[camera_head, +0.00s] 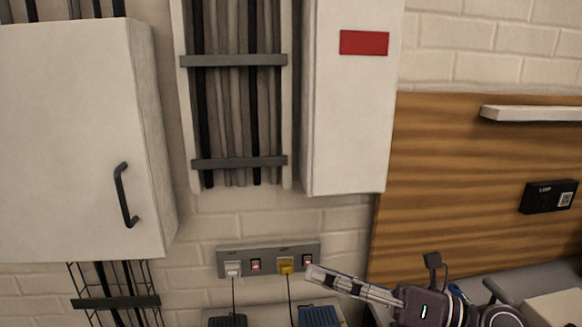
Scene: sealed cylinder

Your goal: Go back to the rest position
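My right gripper (312,275) reaches in from the lower right, its long fingers pointing left. The fingers are seen nearly side-on, so I cannot tell whether they are open or shut. No held thing shows at the tips. The tips appear just right of and a little below a yellow plug (286,265) in a grey socket strip (268,252) on the wall. I cannot tell whether they touch the strip. A white plug (233,268) sits at the strip's left part. My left gripper is not in view.
Dark (227,321) and blue (319,316) devices stand below the strip, with cords hanging above them. A white cabinet (75,140) is at left, a white box with a red label (364,42) above. A wooden panel (440,190) with a shelf (530,113) and black device (548,197) is at right.

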